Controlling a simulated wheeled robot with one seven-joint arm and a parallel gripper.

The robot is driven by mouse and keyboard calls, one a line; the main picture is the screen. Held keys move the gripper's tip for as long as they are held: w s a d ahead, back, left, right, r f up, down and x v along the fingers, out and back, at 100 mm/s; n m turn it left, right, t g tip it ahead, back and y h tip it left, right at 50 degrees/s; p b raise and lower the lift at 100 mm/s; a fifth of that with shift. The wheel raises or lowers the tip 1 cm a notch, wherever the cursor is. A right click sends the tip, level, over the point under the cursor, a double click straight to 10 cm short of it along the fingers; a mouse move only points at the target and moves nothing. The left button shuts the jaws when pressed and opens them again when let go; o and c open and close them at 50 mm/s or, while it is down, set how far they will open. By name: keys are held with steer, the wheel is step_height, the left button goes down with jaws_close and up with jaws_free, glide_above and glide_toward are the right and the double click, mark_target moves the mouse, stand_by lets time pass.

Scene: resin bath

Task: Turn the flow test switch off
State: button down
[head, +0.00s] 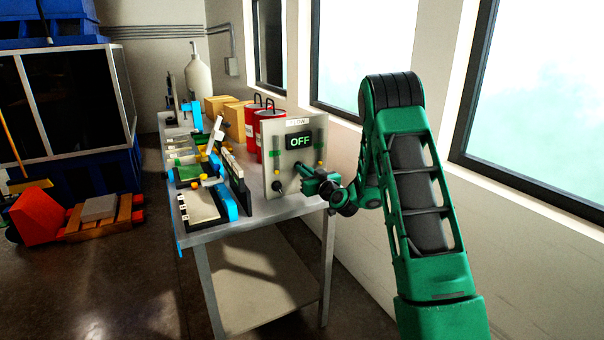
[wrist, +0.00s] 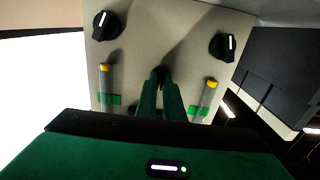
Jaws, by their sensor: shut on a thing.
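The flow test panel (head: 284,128) is a pale upright board at the near end of the table. Its display (head: 299,141) reads OFF in green letters. My gripper (head: 304,170) is in front of the panel's middle. In the wrist view my gripper's two green fingers (wrist: 160,88) are close together at the panel face (wrist: 160,30), shut on the small dark switch (wrist: 161,71) between the two gauge tubes. The fingers hide most of the switch, so its exact tilt cannot be told.
Two black knobs (wrist: 105,25) (wrist: 222,47) and two yellow-topped tubes (wrist: 106,85) (wrist: 209,95) flank the fingers. Red canisters (head: 252,125) stand behind the panel. Trays and blue clamps (head: 226,202) fill the table's left side. The window wall is close on the right.

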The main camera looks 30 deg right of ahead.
steer(key=shift+s+f, duration=0.1)
steer(key=shift+f, duration=0.15)
steer(key=c, duration=1.9)
jaws_free()
steer(key=shift+o, duration=0.2)
steer(key=shift+r, duration=0.1)
steer(key=s, duration=1)
steer(key=shift+s+d, duration=0.2)
steer(key=shift+s, duration=0.05)
